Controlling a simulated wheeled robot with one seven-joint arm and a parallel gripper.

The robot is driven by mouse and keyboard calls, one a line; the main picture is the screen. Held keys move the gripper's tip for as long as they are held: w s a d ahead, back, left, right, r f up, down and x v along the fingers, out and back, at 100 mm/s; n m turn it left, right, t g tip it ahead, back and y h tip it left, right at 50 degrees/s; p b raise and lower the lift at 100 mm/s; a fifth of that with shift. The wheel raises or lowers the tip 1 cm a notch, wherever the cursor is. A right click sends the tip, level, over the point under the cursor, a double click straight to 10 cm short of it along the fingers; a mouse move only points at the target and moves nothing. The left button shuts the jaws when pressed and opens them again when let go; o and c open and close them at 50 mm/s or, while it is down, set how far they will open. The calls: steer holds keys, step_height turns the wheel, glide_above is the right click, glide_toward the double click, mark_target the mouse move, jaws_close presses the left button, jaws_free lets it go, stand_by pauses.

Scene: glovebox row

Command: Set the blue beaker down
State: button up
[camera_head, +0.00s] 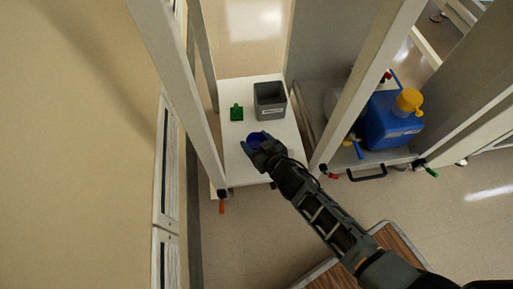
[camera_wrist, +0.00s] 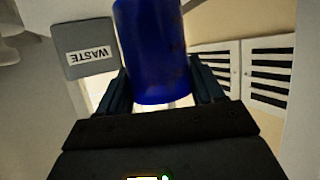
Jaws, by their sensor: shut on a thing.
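The blue beaker (camera_wrist: 152,50) fills the upper middle of the wrist view, between the two fingers of my gripper (camera_wrist: 160,92). My gripper is shut on it. In the head view the beaker (camera_head: 256,138) shows as a small blue shape at the end of my gripper (camera_head: 258,148), over the white surface (camera_head: 237,165) between the pale posts. The fingers hide part of the beaker. I cannot tell whether its base touches the surface.
A grey waste bin (camera_head: 270,100) and a small green object (camera_head: 236,112) stand on the white surface beyond my gripper. A blue container with a yellow cap (camera_head: 392,122) is to the right, past a post (camera_head: 352,90). Bare white surface lies left of my gripper.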

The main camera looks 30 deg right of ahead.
steer(key=shift+f+b, duration=1.2)
steer(key=shift+f, duration=0.4)
steer(key=shift+f, duration=0.15)
steer(key=o, duration=1.1)
steer(key=shift+s+r, duration=0.15)
steer(key=shift+r, duration=0.15)
steer(key=p+v, duration=0.4)
steer(key=v, duration=0.7)
steer(key=shift+s, duration=0.35)
